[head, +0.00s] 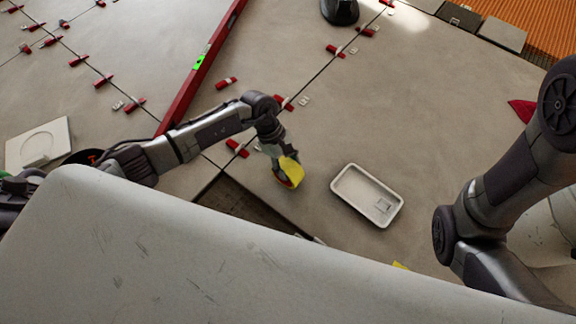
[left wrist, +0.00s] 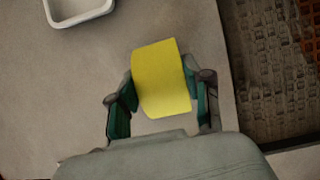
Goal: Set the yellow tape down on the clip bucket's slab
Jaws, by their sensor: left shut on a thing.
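The yellow tape (head: 291,170) is held in my left gripper (head: 284,166), above the grey slabs near the middle of the head view. In the left wrist view the tape (left wrist: 161,78) sits between the two green-padded fingers of the left gripper (left wrist: 162,95), with a pale slab beneath. A dark round container (head: 84,157) with something orange in it shows at the left, partly hidden by my left arm. A black object (head: 340,10) is cut off at the top edge. I cannot tell for certain which is the clip bucket. My right gripper is out of view.
A white tray (head: 346,202) with a small clip lies right of the tape; it also shows in the left wrist view (left wrist: 82,20). A long red level (head: 215,45) lies across the slabs. Red clips line the joints. A dark unslabbed patch (head: 240,207) lies below the gripper.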

